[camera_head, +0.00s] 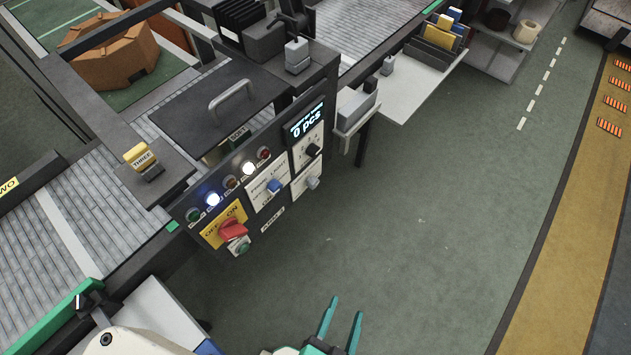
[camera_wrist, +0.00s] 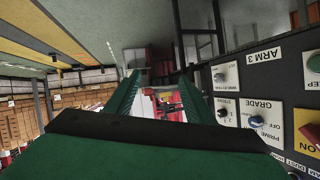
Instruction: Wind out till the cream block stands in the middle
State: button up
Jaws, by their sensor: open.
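The control panel (camera_head: 255,180) stands on the side of the machine left of centre. It carries a grey knob (camera_head: 313,182) low on the right, a black knob (camera_head: 313,150) above it and a blue GRADE knob (camera_head: 273,187). The wrist view also shows the grey knob (camera_wrist: 220,76) and the blue knob (camera_wrist: 255,121), right of the fingers. My gripper (camera_head: 342,318) is open and empty, with green fingers, over bare floor below the panel. Its fingers also show in the wrist view (camera_wrist: 159,77), apart from the panel. I cannot pick out a cream block for certain.
A red rotary switch (camera_head: 232,230) on a yellow plate and a green button (camera_head: 240,246) sit low on the panel. A small shelf (camera_head: 357,108) juts out beside the panel. The floor (camera_head: 430,220) to the right is clear.

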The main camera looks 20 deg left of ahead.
jog(key=w+f+m+g+y, duration=0.25)
jog(key=w+f+m, duration=0.2)
jog(key=f, duration=0.65)
jog(key=m+g+y, duration=0.5)
jog(key=y, duration=1)
send_near(315, 185)
jog(key=shift+t, duration=0.25)
jog(key=x, duration=0.9)
jog(key=shift+s+f, duration=0.1)
jog(key=shift+f, duration=0.05)
